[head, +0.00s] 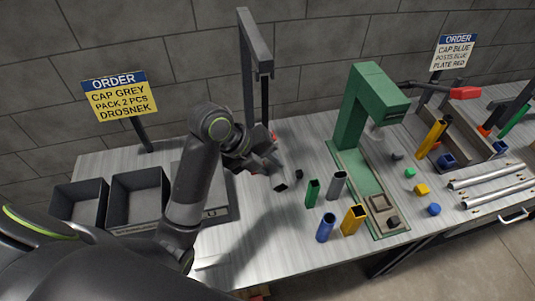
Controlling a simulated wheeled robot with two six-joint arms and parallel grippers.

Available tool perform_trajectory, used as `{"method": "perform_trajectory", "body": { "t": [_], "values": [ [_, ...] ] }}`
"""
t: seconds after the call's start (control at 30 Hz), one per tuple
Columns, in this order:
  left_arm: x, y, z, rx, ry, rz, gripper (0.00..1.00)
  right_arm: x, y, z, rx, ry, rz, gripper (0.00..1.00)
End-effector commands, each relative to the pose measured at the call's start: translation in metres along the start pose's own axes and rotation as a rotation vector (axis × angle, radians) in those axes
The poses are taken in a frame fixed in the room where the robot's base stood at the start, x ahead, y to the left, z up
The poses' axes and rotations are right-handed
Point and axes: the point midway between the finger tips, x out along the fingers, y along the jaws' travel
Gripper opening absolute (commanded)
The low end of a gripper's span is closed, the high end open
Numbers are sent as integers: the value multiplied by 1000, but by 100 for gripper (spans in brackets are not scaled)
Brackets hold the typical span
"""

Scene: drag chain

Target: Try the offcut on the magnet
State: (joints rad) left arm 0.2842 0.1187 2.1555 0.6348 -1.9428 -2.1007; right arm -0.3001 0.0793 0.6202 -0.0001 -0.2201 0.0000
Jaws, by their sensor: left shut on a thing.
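My left gripper (268,165) reaches in over the bench, below a dark gantry post (251,75). It is shut on a short grey piece, likely the offcut (281,185), whose dark end points down toward the bench. Something small and red (274,136) shows just behind the gripper, below the gantry's hanging rod (265,98). I cannot tell whether this is the magnet, or whether the held piece touches anything. The gripper and arm hide part of this area. My right gripper is not in view.
Green, grey, blue and yellow tubes (355,219) stand right of the gripper. A small black piece (299,174) lies close by. A green press (362,105) stands behind them. Two dark bins (140,180) are at left. Coloured caps (421,190) and metal rails (485,175) lie right.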

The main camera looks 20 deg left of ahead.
Motion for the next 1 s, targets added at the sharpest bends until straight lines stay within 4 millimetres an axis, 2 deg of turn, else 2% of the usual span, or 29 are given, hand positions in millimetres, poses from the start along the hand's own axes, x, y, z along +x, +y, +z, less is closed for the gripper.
{"method": "perform_trajectory", "body": {
  "t": [1.0],
  "values": [
    [-1, -1, -10, 1, 0, -1, 1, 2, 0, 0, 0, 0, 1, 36]
  ]
}}
